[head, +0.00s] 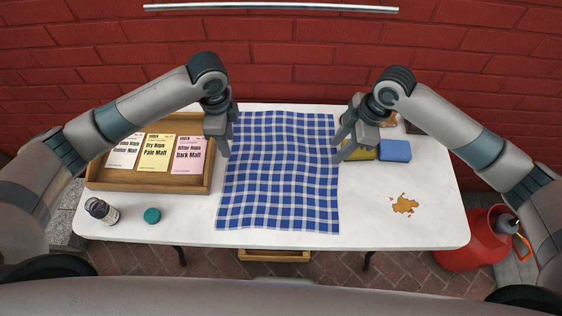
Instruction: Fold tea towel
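The tea towel (278,175) is blue and white checked. It lies spread out, slightly rippled, across the middle of the white table. My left gripper (226,150) is at the towel's left edge, beside the wooden tray; its fingers point down and I cannot tell whether they are apart or hold cloth. My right gripper (338,152) is at the towel's right edge, in front of a yellow item. Its fingers look parted, with no cloth visibly lifted between them.
A wooden tray (150,185) with malt packets stands at left. A dark jar (101,211) and teal lid (152,215) are in front of it. A blue sponge (395,151), a yellow item (363,151) and a brown spill (405,205) are at right on the white table (440,225).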

